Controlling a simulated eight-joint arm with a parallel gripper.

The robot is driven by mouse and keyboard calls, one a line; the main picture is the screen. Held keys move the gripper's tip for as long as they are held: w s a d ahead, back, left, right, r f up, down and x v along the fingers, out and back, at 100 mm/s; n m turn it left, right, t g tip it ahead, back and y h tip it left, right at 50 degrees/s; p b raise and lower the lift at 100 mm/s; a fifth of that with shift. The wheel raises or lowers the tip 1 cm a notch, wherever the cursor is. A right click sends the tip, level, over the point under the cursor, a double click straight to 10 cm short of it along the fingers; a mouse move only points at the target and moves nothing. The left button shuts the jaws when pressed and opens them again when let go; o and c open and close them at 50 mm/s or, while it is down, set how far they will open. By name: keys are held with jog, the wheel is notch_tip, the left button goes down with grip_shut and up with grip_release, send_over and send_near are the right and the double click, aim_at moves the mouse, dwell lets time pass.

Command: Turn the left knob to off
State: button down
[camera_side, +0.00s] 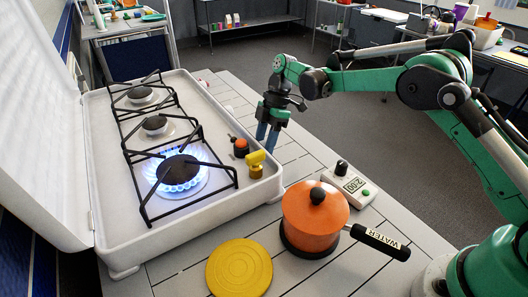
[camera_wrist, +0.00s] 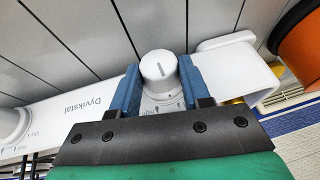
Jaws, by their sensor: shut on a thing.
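My gripper (camera_side: 268,133) is at the right front edge of the white stove (camera_side: 112,225), fingers pointing down. In the wrist view my gripper (camera_wrist: 160,84) has its blue fingers on either side of a white round knob (camera_wrist: 157,70) and is shut on it. A second white knob (camera_wrist: 12,124) shows at the left edge, beyond the "Dyvikstal" lettering. I cannot tell which is the left knob. Blue flames burn at the near burner (camera_side: 180,170); the knobs are hidden in the side view.
An orange pot (camera_side: 312,212) with its handle, a yellow disc (camera_side: 239,268) and a timer (camera_side: 355,185) lie in front of the stove. The slatted tabletop beyond is clear.

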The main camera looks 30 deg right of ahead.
jog(key=shift+g, duration=0.5)
jog(key=shift+c, duration=2.1)
grip_release()
jog(key=shift+w, duration=0.1)
jog(key=shift+v, duration=2.8)
